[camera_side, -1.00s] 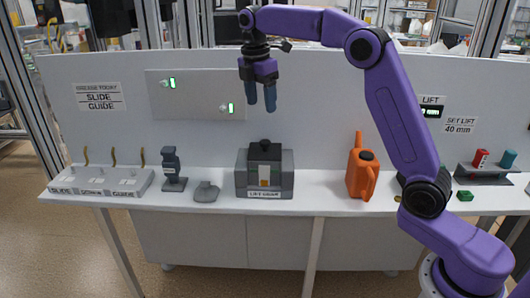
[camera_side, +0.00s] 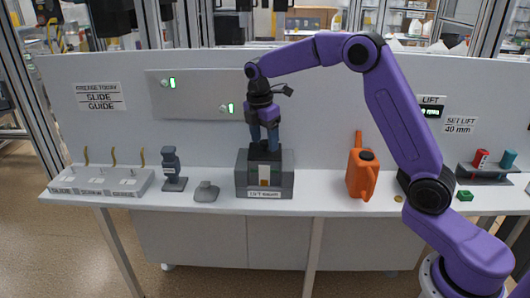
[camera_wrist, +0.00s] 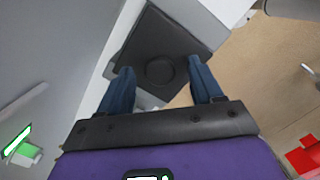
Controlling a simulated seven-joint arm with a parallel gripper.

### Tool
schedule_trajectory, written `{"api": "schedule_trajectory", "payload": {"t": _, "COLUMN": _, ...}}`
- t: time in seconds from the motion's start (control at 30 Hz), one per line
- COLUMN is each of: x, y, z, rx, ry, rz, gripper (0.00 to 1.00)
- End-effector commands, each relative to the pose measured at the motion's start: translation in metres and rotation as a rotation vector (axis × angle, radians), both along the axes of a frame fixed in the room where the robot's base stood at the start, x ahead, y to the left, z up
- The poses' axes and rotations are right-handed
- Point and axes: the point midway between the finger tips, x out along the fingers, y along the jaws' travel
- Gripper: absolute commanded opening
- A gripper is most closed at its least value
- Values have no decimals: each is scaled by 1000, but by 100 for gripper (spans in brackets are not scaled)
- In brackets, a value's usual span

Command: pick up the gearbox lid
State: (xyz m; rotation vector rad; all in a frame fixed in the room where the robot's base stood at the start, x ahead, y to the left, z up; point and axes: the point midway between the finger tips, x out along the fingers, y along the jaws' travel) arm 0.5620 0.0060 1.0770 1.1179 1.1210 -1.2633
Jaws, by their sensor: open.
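The gearbox lid (camera_wrist: 143,39) is a dark square plate with a round raised knob (camera_wrist: 160,71) in the wrist view. In the side view the lid (camera_side: 264,155) lies on top of the grey gearbox (camera_side: 245,182), partly hidden behind my fingers. My gripper (camera_side: 265,145) points down right above the lid, its blue fingers spread. In the wrist view my gripper (camera_wrist: 161,86) is open, with one finger on each side of the knob. I cannot tell whether the fingertips touch the lid.
An orange oil can (camera_side: 361,178) stands right of the gearbox. A dark grey stand (camera_side: 173,170) and a low grey block (camera_side: 206,192) are to its left. A labelled rack (camera_side: 100,182) sits at the far left. The wall panel (camera_side: 195,95) rises behind.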

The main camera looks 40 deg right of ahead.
Motion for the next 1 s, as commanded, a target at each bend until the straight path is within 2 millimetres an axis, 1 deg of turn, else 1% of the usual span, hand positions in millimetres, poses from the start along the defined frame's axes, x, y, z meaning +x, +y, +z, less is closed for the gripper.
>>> {"api": "schedule_trajectory", "payload": {"t": 0.1, "x": 0, "y": -1, "z": -5, "rx": 0, "ry": 0, "rz": -1, "gripper": 65}}
{"api": "schedule_trajectory", "payload": {"t": 0.27, "x": 0, "y": -1, "z": -5, "rx": 0, "ry": -1, "rz": -1, "gripper": 65}}
{"api": "schedule_trajectory", "payload": {"t": 0.3, "x": 0, "y": -1, "z": -5, "rx": 0, "ry": -1, "rz": -1, "gripper": 62}}
{"api": "schedule_trajectory", "payload": {"t": 0.37, "x": 0, "y": -1, "z": -5, "rx": 0, "ry": 0, "rz": -1, "gripper": 43}}
{"api": "schedule_trajectory", "payload": {"t": 0.4, "x": 0, "y": -1, "z": -5, "rx": 0, "ry": 0, "rz": -1, "gripper": 30}}
{"api": "schedule_trajectory", "payload": {"t": 0.47, "x": 0, "y": -1, "z": -5, "rx": 0, "ry": 0, "rz": -1, "gripper": 10}}
{"api": "schedule_trajectory", "payload": {"t": 0.5, "x": 0, "y": -1, "z": -5, "rx": 0, "ry": 0, "rz": -1, "gripper": 4}}
{"api": "schedule_trajectory", "payload": {"t": 0.8, "x": 0, "y": -1, "z": -3, "rx": 0, "ry": -1, "rz": -1, "gripper": 4}}
{"api": "schedule_trajectory", "payload": {"t": 0.93, "x": 1, "y": -1, "z": 3, "rx": 0, "ry": -2, "rz": -1, "gripper": 4}}
{"api": "schedule_trajectory", "payload": {"t": 1.0, "x": 1, "y": 0, "z": 9, "rx": 0, "ry": -3, "rz": -1, "gripper": 4}}
